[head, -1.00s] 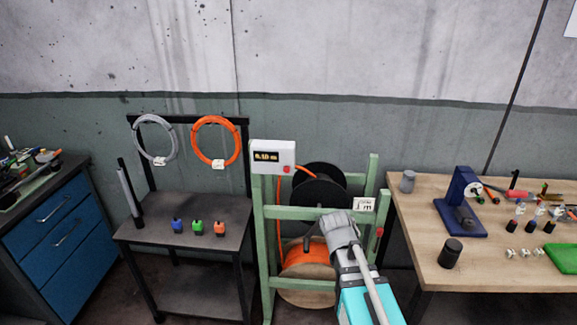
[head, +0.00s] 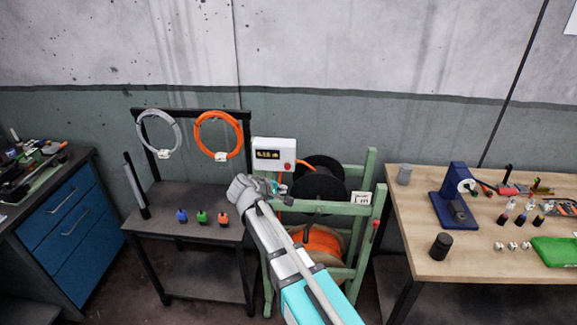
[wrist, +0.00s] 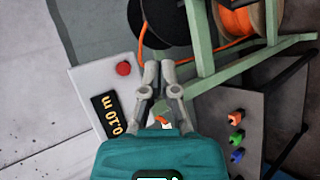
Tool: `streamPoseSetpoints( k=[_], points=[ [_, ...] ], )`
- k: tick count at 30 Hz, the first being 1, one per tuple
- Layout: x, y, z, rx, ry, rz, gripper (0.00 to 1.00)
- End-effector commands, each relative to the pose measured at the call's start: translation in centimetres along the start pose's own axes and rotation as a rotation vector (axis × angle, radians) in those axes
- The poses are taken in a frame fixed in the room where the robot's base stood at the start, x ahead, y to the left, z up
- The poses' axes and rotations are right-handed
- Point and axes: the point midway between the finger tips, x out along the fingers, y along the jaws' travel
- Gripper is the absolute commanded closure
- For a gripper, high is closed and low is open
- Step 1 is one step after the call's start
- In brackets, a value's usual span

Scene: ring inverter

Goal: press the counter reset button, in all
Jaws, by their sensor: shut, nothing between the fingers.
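The counter is a white box (head: 274,152) on the green reel stand, with a dark display and a red button (head: 288,167) at its lower right. My gripper (head: 284,189) is shut and empty. It is below the counter in the head view, and its fingertips (wrist: 159,66) appear beside the button, not over it. I cannot tell the exact gap to the box face.
The green stand (head: 369,190) holds a black reel (head: 322,180) and an orange cable reel (head: 321,243). A dark table (head: 180,230) with coloured blocks stands left, below hanging grey and orange coils. A wooden bench (head: 425,215) stands right.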

Motion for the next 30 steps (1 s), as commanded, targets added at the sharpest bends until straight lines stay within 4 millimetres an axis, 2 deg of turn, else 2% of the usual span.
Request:
streamPoseSetpoints(
  k=[16, 30],
  points=[
    [0.6, 0.3, -0.3, 0.002, -0.002, -0.002, 1.0],
    [3.6, 2.5, -2.4, 0.004, -0.003, -0.003, 1.0]
  ],
)
